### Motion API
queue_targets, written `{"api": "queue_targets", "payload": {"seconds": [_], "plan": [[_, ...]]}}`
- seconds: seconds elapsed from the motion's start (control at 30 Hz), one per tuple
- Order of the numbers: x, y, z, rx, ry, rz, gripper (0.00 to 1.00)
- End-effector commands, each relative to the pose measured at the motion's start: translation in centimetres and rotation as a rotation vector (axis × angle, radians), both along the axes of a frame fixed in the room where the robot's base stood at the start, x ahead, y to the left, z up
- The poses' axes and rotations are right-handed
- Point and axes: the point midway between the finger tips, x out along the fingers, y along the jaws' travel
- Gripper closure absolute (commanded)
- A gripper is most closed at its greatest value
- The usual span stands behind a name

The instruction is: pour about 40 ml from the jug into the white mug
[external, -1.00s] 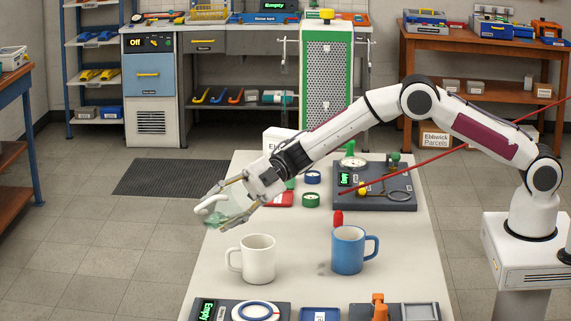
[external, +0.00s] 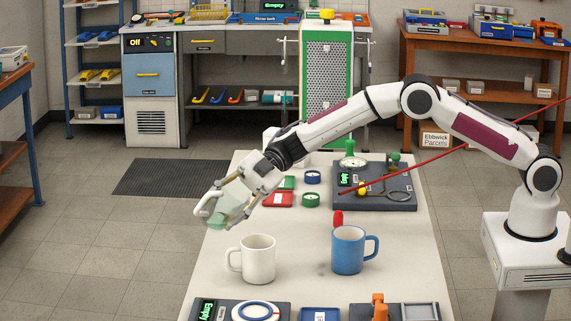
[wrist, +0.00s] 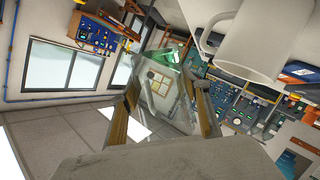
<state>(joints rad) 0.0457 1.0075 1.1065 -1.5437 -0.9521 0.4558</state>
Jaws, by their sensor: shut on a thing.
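The white mug (external: 258,260) stands upright on the table, handle to the left. My gripper (external: 229,205) is up and left of it in the external view, its fingers on the sides of the see-through jug (external: 216,220). The jug's white handle (external: 203,205) shows at its left. The jug looks tilted, and its contents cannot be made out. No stream into the mug is visible. In the wrist view the clear jug (wrist: 163,90) sits between the two fingers, and a pale mug (wrist: 250,45), seemingly the white one, is cut off at the upper right.
A blue mug (external: 348,252) stands right of the white mug. A red object (external: 338,218) is behind it. A grey instrument panel (external: 375,202) and red, green and blue items lie farther back. Trays and devices line the near edge. The table's left-middle is clear.

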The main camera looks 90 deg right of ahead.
Motion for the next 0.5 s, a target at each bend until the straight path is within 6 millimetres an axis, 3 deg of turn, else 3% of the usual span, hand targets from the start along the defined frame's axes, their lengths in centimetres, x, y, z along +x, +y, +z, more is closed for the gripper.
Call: {"api": "queue_targets", "payload": {"seconds": [0.5], "plan": [[0.6, -0.08, -0.73, 0.04, 0.126, -0.001, 0.82]]}}
